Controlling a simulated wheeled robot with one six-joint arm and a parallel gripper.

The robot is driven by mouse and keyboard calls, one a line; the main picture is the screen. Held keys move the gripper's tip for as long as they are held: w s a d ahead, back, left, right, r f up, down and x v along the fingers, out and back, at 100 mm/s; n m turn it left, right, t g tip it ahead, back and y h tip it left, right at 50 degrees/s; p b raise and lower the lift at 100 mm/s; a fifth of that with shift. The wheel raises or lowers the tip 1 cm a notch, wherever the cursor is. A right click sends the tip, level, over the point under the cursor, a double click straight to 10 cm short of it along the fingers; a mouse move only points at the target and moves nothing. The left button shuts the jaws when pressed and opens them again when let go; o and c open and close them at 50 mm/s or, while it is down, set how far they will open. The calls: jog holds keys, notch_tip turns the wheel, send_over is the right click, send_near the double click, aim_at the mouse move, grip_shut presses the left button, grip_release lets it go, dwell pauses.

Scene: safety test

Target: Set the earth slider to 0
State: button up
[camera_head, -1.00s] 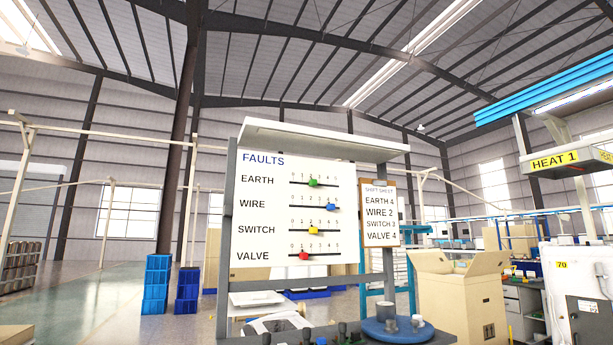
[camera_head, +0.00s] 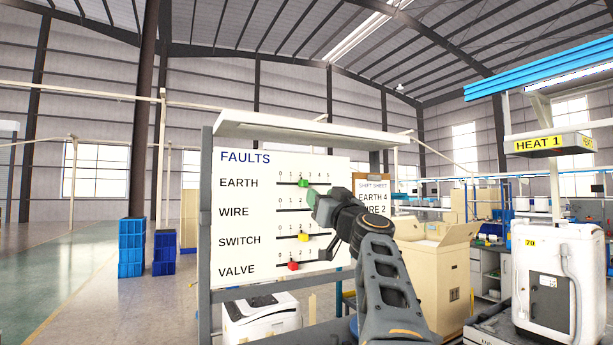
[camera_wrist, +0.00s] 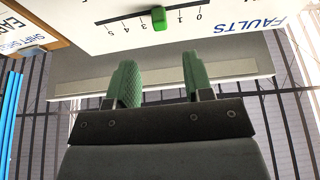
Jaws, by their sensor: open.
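The FAULTS panel (camera_head: 235,215) stands upright in the head view with labelled horizontal sliders. The EARTH slider's green knob (camera_head: 303,183) sits near mark 2 on its 0 to 5 scale. My gripper (camera_head: 314,198) is just below and right of this knob, in front of the panel. In the wrist view, the panel is upside down. The green knob (camera_wrist: 159,18) lies beyond my gripper's fingertips (camera_wrist: 158,70), in line with the gap between them. The green-padded fingers are apart and nothing is between them. My gripper and arm hide the WIRE knob in the head view.
The yellow SWITCH knob (camera_head: 303,237) and red VALVE knob (camera_head: 293,266) are below on the panel. A shift sheet (camera_head: 371,190) hangs at right, partly covered by my arm. A white ledge (camera_head: 300,129) juts out above the panel.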

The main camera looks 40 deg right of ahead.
aim_at(306, 184)
jog(key=p+x, duration=0.4)
jog(key=x, duration=0.3)
jog(key=shift+w+r, duration=0.1)
jog(key=shift+r, duration=0.05)
jog(key=shift+w+d+r+p, duration=0.1)
jog(key=shift+w+r+p, duration=0.05)
jog(key=shift+w+p, duration=0.55)
grip_shut()
